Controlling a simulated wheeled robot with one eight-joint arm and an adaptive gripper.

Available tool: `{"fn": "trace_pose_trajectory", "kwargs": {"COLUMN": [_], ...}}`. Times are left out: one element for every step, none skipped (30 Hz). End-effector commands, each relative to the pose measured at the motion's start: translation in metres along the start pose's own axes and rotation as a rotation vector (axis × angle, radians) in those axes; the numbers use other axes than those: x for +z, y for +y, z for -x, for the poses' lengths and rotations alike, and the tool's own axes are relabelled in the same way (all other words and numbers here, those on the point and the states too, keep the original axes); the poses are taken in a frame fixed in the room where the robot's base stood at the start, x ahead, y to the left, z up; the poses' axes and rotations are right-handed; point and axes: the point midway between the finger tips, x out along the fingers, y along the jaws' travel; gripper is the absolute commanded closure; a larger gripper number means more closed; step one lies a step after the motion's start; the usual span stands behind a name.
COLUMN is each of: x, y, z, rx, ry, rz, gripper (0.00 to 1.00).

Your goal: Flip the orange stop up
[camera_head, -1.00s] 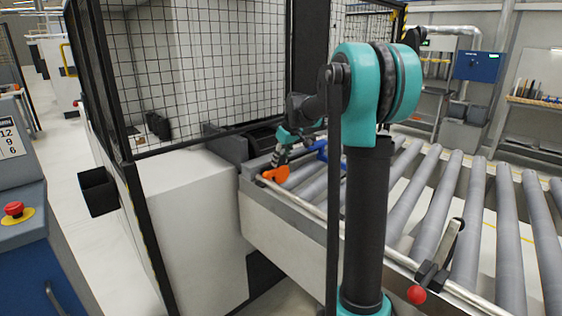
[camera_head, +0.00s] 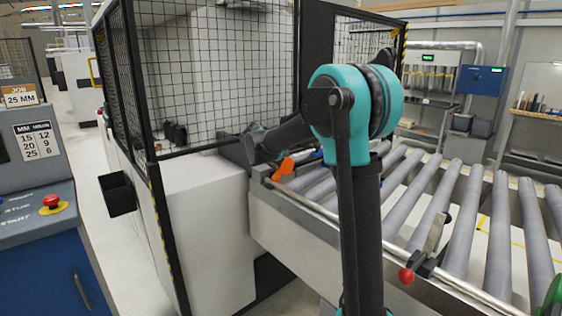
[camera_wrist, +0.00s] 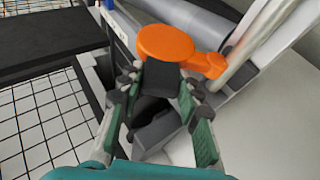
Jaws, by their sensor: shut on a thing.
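The orange stop (camera_head: 284,167) is at the near left end of the roller conveyor, beside its side rail. In the head view it slants upward to the right. In the wrist view its round orange disc and narrower arm (camera_wrist: 165,42) lie just beyond my fingertips. My gripper (camera_wrist: 160,84) is shut on a dark block at the near edge of the orange disc, which looks like part of the stop. In the head view my wrist is just left of the stop, and the fingertips are hard to make out.
Grey conveyor rollers (camera_head: 431,211) stretch to the right. A mesh guard (camera_head: 205,75) and white machine housing (camera_head: 205,220) stand left. A control desk (camera_head: 40,205) is at far left.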

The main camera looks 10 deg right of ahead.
Motion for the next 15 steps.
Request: {"fn": "trace_pose_trajectory", "kwargs": {"x": [-0.003,-0.003,-0.004,-0.005,-0.005,-0.006,-0.007,-0.007,-0.008,-0.008,-0.009,-0.009,-0.01,-0.01,-0.011], "y": [-0.005,-0.007,-0.009,-0.011,-0.013,-0.015,-0.017,-0.019,-0.021,-0.023,-0.025,-0.027,-0.03,-0.032,-0.034], "z": [0.004,0.005,0.007,0.009,0.011,0.013,0.014,0.016,0.017,0.018,0.02,0.021,0.022,0.024,0.025], "rx": [0.039,0.065,0.1,0.127,0.153,0.188,0.214,0.241,0.276,0.302,0.328,0.364,0.39,0.417,0.452], "ry": [0.003,0.003,0.002,0.002,0.002,0.002,0.002,0.002,0.001,0.001,0.001,0.001,0.001,0.001,0.0], "rz": [0.02,0.03,0.045,0.055,0.066,0.08,0.091,0.103,0.116,0.127,0.138,0.152,0.163,0.175,0.188], "gripper": [1.0,1.0,1.0,1.0,1.0,1.0,1.0,1.0,1.0,1.0,1.0,1.0,1.0,1.0,1.0]}}
